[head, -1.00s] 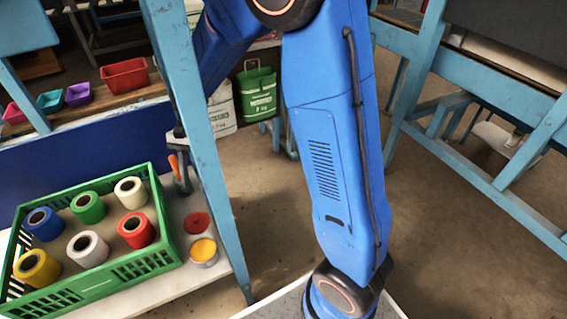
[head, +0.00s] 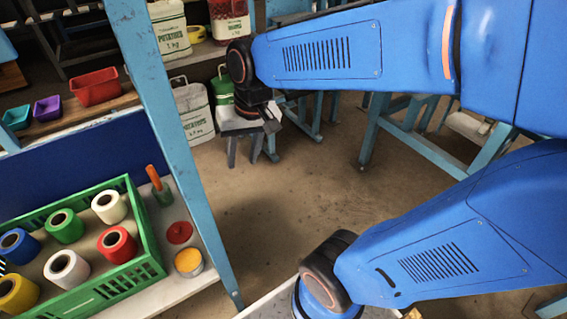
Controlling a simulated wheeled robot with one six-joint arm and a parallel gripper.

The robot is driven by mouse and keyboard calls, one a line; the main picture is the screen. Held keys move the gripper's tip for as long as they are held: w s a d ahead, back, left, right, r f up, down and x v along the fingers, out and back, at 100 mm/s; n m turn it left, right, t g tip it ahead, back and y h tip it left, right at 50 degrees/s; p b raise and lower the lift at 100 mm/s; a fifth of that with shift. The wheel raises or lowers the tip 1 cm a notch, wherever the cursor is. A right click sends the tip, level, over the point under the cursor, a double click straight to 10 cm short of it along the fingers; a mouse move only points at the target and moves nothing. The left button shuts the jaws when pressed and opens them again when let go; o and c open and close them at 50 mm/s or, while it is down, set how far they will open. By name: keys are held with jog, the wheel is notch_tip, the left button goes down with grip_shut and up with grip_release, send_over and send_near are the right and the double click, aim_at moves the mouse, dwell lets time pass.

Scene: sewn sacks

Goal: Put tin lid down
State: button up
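A flat round red disc, which looks like the tin lid (head: 179,232), lies on the pale shelf board (head: 172,293) to the right of the green crate. An open tin (head: 188,262) with orange-yellow contents stands just in front of it, close beside the lid. My gripper (head: 271,120) is well up and to the right of the lid, past the blue post and away from the shelf. It shows small and dark, and I cannot make out its finger gap or anything held in it.
The green crate (head: 151,262) holds several coloured rolls. An orange-handled tool (head: 154,177) stands in a holder behind the lid. The blue post (head: 168,125) rises at the shelf's right edge.

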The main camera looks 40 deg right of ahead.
jog(key=s+d+r+n+t+h, duration=0.1)
jog(key=s+d+n+t, duration=0.1)
jog(key=s+d, duration=0.3)
jog(key=s, duration=0.4)
jog(key=shift+d+t, duration=0.3)
jog(key=shift+d, duration=0.1)
